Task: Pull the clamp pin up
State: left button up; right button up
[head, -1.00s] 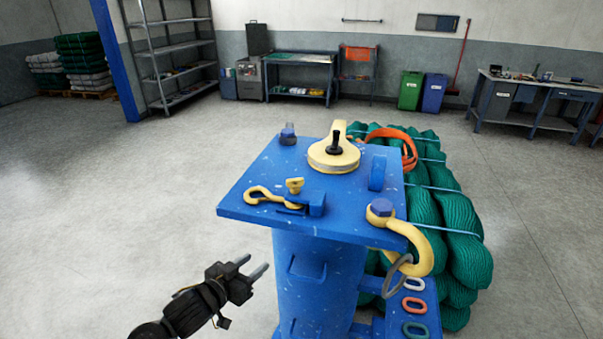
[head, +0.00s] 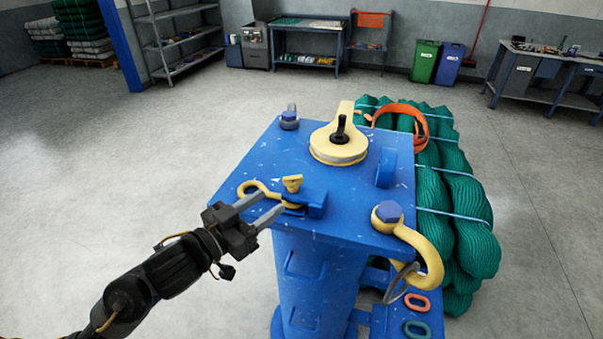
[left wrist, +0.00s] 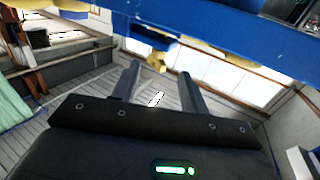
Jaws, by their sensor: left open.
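The clamp pin (head: 292,182) is a small yellow knobbed pin standing upright at the blue clamp block (head: 316,205) on the front left of the blue stand top (head: 255,214). My left gripper (head: 272,204) is open and empty at the front left edge of this top. Its fingers point toward the pin, short of it and apart from it. In the left wrist view, a small yellow piece that looks like the pin (left wrist: 157,62) shows just beyond and between the open fingertips (left wrist: 158,76). My right gripper is in neither view.
A yellow hook (head: 252,187) lies beside the clamp, close to my fingers. A yellow sheave block (head: 338,147), a blue lug (head: 386,168) and a yellow shackle (head: 425,250) are also on the stand. Green nets (head: 468,205) lie behind right. The floor at left is clear.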

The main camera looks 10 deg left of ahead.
aim_at(299, 186)
pick_arm(q)
jog(key=b+x, duration=0.1)
jog(key=b, duration=0.2)
jog(key=b+x, duration=0.1)
jog(key=b, duration=0.1)
jog(key=shift+w+d+f+b, duration=0.2)
jog(key=shift+w+f+b, duration=0.05)
jog(key=shift+b, duration=0.15)
jog(key=x, duration=0.3)
jog(key=shift+w+d+r+p, duration=0.1)
jog(key=shift+w+r+p, duration=0.15)
jog(key=shift+r+p, duration=0.15)
jog(key=x, duration=0.3)
jog(key=shift+w+d, duration=0.15)
jog(key=shift+d, duration=0.1)
jog(key=shift+w+d+f, duration=0.1)
jog(key=shift+w+d, duration=0.05)
jog(key=shift+w, duration=0.25)
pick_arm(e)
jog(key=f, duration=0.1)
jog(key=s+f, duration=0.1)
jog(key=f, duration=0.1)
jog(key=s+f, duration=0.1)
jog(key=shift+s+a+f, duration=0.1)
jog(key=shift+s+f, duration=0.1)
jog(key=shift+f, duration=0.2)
